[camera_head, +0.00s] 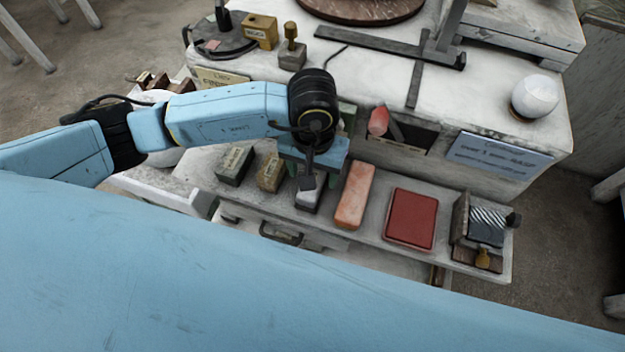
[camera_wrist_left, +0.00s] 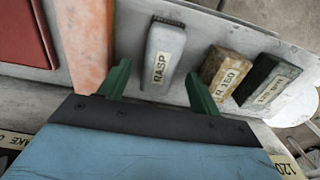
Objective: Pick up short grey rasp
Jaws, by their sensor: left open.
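The short grey rasp (camera_wrist_left: 166,50) is a light grey block with a label reading RASP, lying on the shelf in the left wrist view. In the head view the rasp (camera_head: 311,194) shows partly, below my left gripper. My left gripper (camera_wrist_left: 158,85) is open, with its green fingers apart on either side of the rasp's near end in the wrist view. In the head view the gripper (camera_head: 308,180) hangs over the rasp and covers its far part. Whether the fingers touch the rasp I cannot tell. My right gripper is in neither view.
A pinkish orange block (camera_head: 354,195) lies right of the rasp, then a red block (camera_head: 411,218). Left of it are a brown labelled block (camera_head: 270,173) and a dark labelled block (camera_head: 235,164). A white sphere (camera_head: 535,96) sits on the upper top.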

